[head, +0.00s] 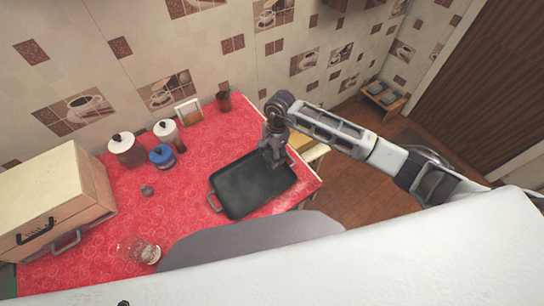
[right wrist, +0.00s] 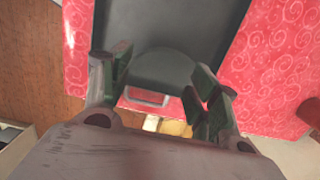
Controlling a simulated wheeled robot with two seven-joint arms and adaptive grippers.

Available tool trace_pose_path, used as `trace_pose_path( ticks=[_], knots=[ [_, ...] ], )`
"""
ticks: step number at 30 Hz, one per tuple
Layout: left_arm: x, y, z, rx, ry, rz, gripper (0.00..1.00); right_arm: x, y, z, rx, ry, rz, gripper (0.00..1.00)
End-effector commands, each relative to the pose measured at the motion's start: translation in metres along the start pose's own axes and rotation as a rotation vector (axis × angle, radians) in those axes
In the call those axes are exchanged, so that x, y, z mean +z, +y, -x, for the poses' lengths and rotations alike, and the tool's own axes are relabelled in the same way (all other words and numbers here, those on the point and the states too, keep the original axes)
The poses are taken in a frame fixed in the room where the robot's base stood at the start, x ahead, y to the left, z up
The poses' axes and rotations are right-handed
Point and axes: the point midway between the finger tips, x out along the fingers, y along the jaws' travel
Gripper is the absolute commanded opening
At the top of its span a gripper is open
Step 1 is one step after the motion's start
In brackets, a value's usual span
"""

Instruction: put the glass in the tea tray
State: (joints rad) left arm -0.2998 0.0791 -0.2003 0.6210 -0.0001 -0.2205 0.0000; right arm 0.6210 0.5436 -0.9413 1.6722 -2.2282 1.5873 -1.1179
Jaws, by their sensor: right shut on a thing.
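The tea tray (head: 240,195) is a black rectangular tray with end handles, lying on the red counter; it fills the upper middle of the right wrist view (right wrist: 170,20). My right gripper (head: 274,155) is over the tray's far right end. In the right wrist view its fingers (right wrist: 165,78) are shut on a dim, see-through rounded thing, which looks like the glass (right wrist: 165,66). Its outline is faint against the dark tray, and the fingers hide its sides. I cannot tell whether it touches the tray. My left gripper is not in view.
The red oilcloth counter (head: 190,210) also holds a clear glass vessel (head: 139,250), a wooden box (head: 55,205), white-lidded canisters (head: 126,150), a blue pot (head: 162,156), a small dark pot (head: 147,190) and a red cup (head: 224,100). The tray's visible surface is clear.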

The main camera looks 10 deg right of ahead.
Motion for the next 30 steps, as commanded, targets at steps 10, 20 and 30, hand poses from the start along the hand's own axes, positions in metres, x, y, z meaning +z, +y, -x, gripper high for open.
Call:
trace_pose_path(
  ticks=[10, 20, 30],
  knots=[
    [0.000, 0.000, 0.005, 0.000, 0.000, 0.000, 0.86, -0.003, 0.000, -0.024, 0.000, -0.001, 0.000, 0.31],
    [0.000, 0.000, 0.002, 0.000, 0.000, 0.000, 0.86, -0.003, 0.000, -0.027, -0.001, 0.000, 0.000, 0.31],
    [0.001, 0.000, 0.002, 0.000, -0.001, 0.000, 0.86, -0.003, 0.000, -0.027, 0.000, 0.000, 0.000, 0.82]
  ],
)
